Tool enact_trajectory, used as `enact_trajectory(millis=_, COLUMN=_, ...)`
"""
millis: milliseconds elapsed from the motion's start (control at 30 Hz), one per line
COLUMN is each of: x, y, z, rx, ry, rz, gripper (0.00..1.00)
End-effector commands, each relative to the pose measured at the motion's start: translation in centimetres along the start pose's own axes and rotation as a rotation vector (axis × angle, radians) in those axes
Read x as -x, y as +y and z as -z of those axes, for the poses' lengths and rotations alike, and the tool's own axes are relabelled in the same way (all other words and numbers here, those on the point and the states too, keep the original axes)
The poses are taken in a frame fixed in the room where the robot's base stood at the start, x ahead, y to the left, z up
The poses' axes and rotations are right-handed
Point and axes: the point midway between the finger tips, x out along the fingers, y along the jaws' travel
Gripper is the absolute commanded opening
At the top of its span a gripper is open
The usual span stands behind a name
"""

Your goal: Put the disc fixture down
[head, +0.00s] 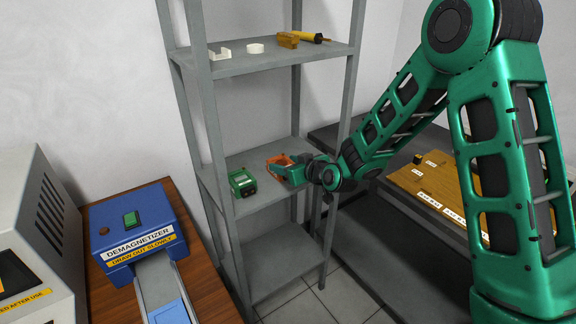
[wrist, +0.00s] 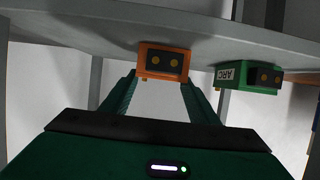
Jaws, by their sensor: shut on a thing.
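The orange disc fixture (head: 279,162) is at the middle shelf (head: 258,203) of the grey rack, partly hidden by my gripper in the head view. In the wrist view, the orange fixture (wrist: 163,62) sits between my fingertips and shows two round yellowish dots on a dark face. My gripper (wrist: 160,80) is shut on it; my gripper also shows in the head view (head: 290,170), reaching in from the right. The fixture is at or very close to the shelf surface; I cannot tell whether it touches.
A green fixture (head: 242,183), marked ARC in the wrist view (wrist: 247,77), stands close by on the same shelf. The upper shelf (head: 270,60) holds white pieces and yellow tools. A blue demagnetizer (head: 137,225) stands at left. A wooden board (head: 440,193) lies at right.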

Motion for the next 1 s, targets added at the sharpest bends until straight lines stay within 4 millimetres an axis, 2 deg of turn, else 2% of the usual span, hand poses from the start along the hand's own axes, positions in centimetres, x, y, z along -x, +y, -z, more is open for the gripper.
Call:
enact_trajectory(millis=167, x=0.0, y=0.0, z=0.0, rx=0.0, ry=0.0, rz=0.0, gripper=0.14)
enact_trajectory(millis=200, x=0.0, y=0.0, z=-0.2, rx=0.0, ry=-0.004, rz=0.0, gripper=0.64)
enact_trajectory(millis=233, x=0.0, y=0.0, z=-0.2, rx=0.0, ry=-0.004, rz=0.0, gripper=0.71)
enact_trajectory(millis=267, x=0.0, y=0.0, z=-0.2, rx=0.0, ry=-0.004, rz=0.0, gripper=0.73)
enact_trajectory(millis=533, x=0.1, y=0.0, z=-0.1, rx=0.001, ry=-0.003, rz=0.0, gripper=0.73)
enact_trajectory(millis=667, x=0.8, y=0.0, z=-0.1, rx=0.001, ry=-0.003, rz=-0.001, gripper=0.73)
enact_trajectory(millis=767, x=2.1, y=0.1, z=-0.1, rx=0.001, ry=-0.003, rz=-0.002, gripper=0.73)
enact_trajectory(millis=1000, x=6.9, y=0.1, z=0.0, rx=0.0, ry=-0.002, rz=-0.002, gripper=0.73)
